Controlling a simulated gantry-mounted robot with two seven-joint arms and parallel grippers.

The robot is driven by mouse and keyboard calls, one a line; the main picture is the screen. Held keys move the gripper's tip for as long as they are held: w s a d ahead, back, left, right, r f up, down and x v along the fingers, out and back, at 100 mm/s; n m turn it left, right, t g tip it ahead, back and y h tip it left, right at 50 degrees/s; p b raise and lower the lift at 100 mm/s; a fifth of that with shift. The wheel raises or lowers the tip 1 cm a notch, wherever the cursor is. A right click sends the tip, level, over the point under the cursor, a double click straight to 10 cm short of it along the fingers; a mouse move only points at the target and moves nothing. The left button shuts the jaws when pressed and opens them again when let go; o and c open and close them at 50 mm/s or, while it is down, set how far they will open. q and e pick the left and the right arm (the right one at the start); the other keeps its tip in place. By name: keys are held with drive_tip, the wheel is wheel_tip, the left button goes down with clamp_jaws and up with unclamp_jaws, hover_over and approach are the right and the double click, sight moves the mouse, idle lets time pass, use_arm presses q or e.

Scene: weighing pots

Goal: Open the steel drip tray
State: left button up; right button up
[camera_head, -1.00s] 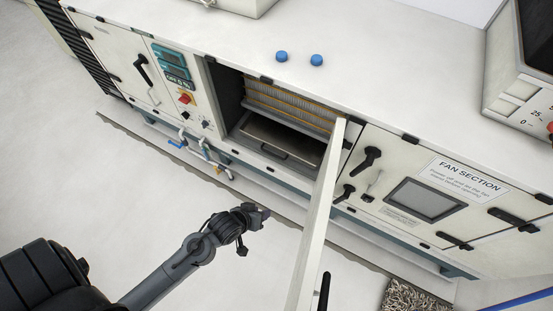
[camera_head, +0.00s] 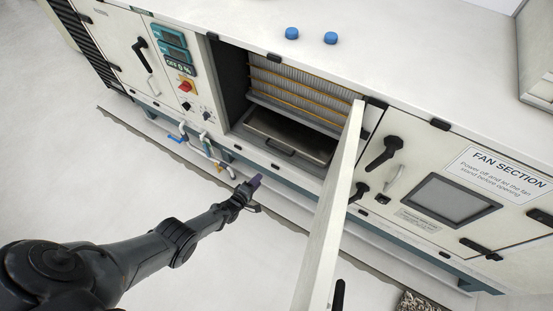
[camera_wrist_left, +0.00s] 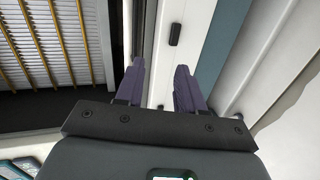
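The steel drip tray (camera_head: 296,133) lies flat in the bottom of the open cabinet bay, below the filter. Its dark handle (camera_head: 280,150) is at the front edge. My left gripper (camera_head: 254,181) is in front of the cabinet, below and slightly left of the handle in the head view, and apart from the tray. In the left wrist view its two purple fingers (camera_wrist_left: 159,68) are spread with nothing between them. I cannot clearly make out the tray in that view. My right gripper is not in view.
The open white door (camera_head: 335,205) swings out just right of the bay. The pleated filter (camera_head: 295,90) fills the bay's upper part; it also shows in the left wrist view (camera_wrist_left: 45,40). Pipes with a blue valve (camera_head: 172,137) run low at the left. Floor in front is clear.

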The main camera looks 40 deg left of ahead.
use_arm(q)
drive_tip(key=shift+n+t, duration=0.4)
drive_tip(key=r+b+x, duration=0.1)
drive_tip(key=b+x, duration=0.2)
drive_tip(key=x, duration=0.1)
drive_tip(key=r+b+x, duration=0.1)
drive_tip(key=b+x, duration=0.2)
drive_tip(key=x, duration=0.2)
drive_tip(key=r+b+x, duration=0.1)
drive_tip(key=b+x, duration=0.2)
drive_tip(key=x, duration=0.2)
drive_tip(key=shift+w+a+r+b, duration=0.2)
drive_tip(key=shift+w+a+b, duration=0.2)
drive_tip(key=shift+w, duration=0.15)
drive_tip(key=shift+w+b, duration=0.6)
drive_tip(key=shift+b, duration=0.05)
drive_tip(key=shift+w+b, duration=0.35)
drive_tip(key=shift+w, duration=0.15)
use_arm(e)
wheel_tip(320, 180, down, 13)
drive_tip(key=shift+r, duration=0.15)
use_arm(q)
drive_tip(key=shift+c, duration=0.5)
clamp_jaws()
